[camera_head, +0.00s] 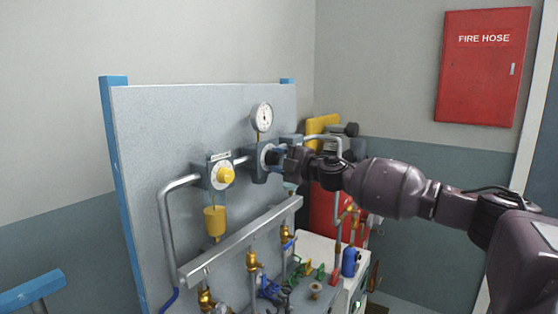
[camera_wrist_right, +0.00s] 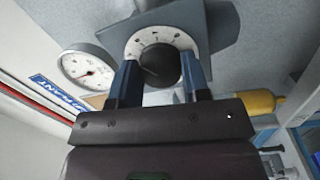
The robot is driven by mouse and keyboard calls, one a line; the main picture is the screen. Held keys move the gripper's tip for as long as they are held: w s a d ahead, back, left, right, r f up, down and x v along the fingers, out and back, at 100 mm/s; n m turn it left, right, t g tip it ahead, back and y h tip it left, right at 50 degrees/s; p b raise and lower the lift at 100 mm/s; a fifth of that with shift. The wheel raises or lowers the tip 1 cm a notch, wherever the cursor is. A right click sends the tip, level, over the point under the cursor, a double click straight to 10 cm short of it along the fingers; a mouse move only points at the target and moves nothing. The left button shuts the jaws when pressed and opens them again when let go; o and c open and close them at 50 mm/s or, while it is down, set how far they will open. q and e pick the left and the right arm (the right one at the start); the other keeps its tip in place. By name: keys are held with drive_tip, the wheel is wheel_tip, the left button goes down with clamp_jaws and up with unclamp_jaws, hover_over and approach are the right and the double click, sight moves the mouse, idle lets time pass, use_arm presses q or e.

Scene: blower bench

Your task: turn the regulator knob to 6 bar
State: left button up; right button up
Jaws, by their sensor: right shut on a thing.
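The regulator knob (camera_wrist_right: 160,66) is black and round, with a white scale ring behind it, in the right wrist view. My right gripper (camera_wrist_right: 160,76) is shut on the knob, one blue finger on each side of it. In the head view my right gripper (camera_head: 281,157) reaches the regulator (camera_head: 260,163) from the right and mostly hides the knob. The white pressure gauge (camera_head: 262,117) stands above the regulator. It also shows in the right wrist view (camera_wrist_right: 88,68), but its needle reading is too small to tell. My left gripper is not in view.
A yellow knob (camera_head: 226,174) on a grey block sits left of the regulator, with a yellow bowl (camera_head: 214,221) below. A slanted metal manifold (camera_head: 243,240) with brass valves runs beneath. The grey panel (camera_head: 150,130) is behind. A red fire hose cabinet (camera_head: 483,66) hangs on the right wall.

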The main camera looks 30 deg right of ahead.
drive_tip(key=shift+m, duration=1.2)
drive_tip(key=o, duration=0.9)
drive_tip(key=shift+s+d+f, duration=0.15)
drive_tip(key=shift+s, duration=0.25)
use_arm(q)
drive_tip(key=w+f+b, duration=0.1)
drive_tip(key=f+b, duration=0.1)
drive_tip(key=b, duration=0.2)
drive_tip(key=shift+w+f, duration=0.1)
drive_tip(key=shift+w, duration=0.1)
use_arm(e)
drive_tip(key=v, duration=1)
